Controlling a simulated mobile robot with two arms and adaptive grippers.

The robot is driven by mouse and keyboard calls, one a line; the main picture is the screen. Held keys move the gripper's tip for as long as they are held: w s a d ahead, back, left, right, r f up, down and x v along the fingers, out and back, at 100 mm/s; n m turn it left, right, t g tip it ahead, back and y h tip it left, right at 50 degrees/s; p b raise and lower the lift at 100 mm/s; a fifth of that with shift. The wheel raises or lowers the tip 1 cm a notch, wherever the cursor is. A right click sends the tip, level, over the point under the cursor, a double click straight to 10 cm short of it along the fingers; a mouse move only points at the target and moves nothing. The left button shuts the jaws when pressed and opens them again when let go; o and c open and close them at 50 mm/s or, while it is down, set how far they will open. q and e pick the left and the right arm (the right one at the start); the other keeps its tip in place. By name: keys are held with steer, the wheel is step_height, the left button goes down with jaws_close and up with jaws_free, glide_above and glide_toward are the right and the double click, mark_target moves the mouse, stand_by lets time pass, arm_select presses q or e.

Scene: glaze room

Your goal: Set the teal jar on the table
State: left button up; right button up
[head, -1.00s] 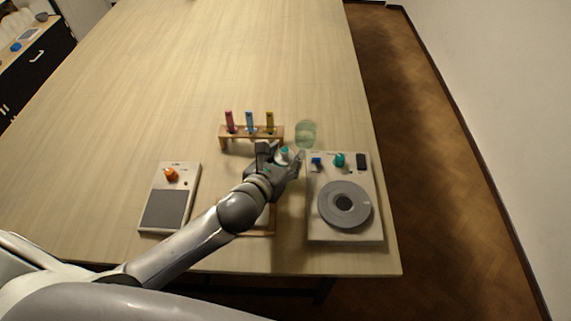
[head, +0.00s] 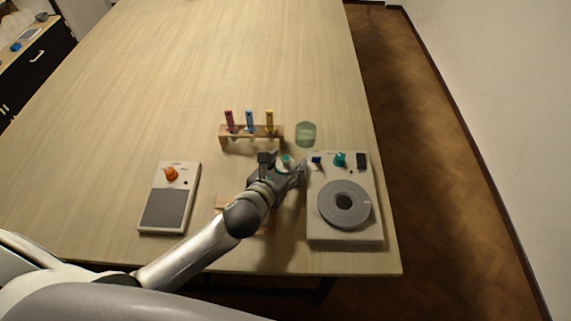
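The teal jar (head: 286,159), a small white jar with a teal top, sits between the fingers of my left gripper (head: 283,165) in the head view. The gripper is closed around it, and the fingers hide much of its body. The gripper is over the table (head: 180,90), between the tube rack and the device with the grey disc. I cannot tell whether the jar's base touches the table. My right gripper is not in view.
A wooden rack (head: 238,133) holds pink, blue and yellow tubes. A greenish glass (head: 306,133) stands right of it. A disc device (head: 318,225) is at right, an orange-knobbed device (head: 190,185) at left. Another wooden piece (head: 222,202) is partly under my arm. The table's far part is clear.

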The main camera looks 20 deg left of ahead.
arm_select(q)
steer(key=shift+r, duration=0.15)
steer(key=b+v, duration=0.1)
steer(key=v, duration=0.9)
steer(key=shift+s, duration=0.2)
steer(key=shift+v, duration=0.85)
steer(key=shift+a, duration=0.1)
steer(key=shift+r, duration=0.1)
